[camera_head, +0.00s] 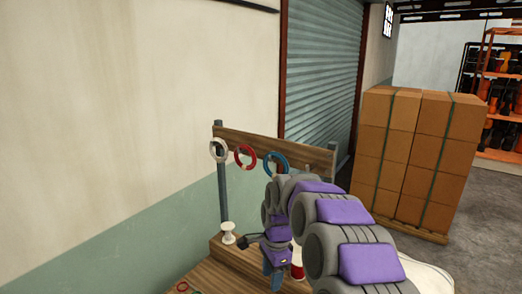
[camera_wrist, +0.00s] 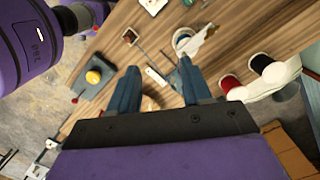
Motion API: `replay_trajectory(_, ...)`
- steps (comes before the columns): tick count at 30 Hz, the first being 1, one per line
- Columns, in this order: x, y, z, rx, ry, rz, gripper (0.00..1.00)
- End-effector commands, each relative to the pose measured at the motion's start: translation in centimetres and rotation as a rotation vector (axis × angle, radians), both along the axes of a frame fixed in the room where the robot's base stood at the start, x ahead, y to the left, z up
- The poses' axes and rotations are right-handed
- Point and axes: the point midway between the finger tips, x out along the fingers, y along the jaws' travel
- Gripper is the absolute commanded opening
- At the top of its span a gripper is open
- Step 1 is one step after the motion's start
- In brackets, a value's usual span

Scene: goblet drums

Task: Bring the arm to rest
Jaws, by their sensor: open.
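My arm, grey with purple panels, reaches over a wooden workbench (camera_head: 205,272) in the head view. My gripper (camera_head: 273,284) points down over the bench; the arm partly hides it. In the wrist view my gripper (camera_wrist: 158,80) shows two blue-grey fingers spread well apart. I see nothing held between them. Wooden bench top (camera_wrist: 105,52) lies beyond the fingers.
A rail (camera_head: 310,150) behind the bench holds a white ring (camera_head: 219,150), a red ring (camera_head: 245,156) and a blue ring. A white spool (camera_head: 228,233) stands on the bench. Stacked boxes (camera_head: 415,150) stand right. A yellow-button device (camera_wrist: 93,77) lies left of the fingers.

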Motion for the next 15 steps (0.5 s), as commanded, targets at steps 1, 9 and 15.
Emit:
replay_trajectory(1,-1.6,-0.5,0.4,0.004,0.000,0.055,0.49)
replay_trajectory(9,-9.6,-3.0,2.2,0.018,-0.008,0.361,0.49)
replay_trajectory(15,-16.1,-5.1,2.4,0.023,-0.005,0.574,0.49)
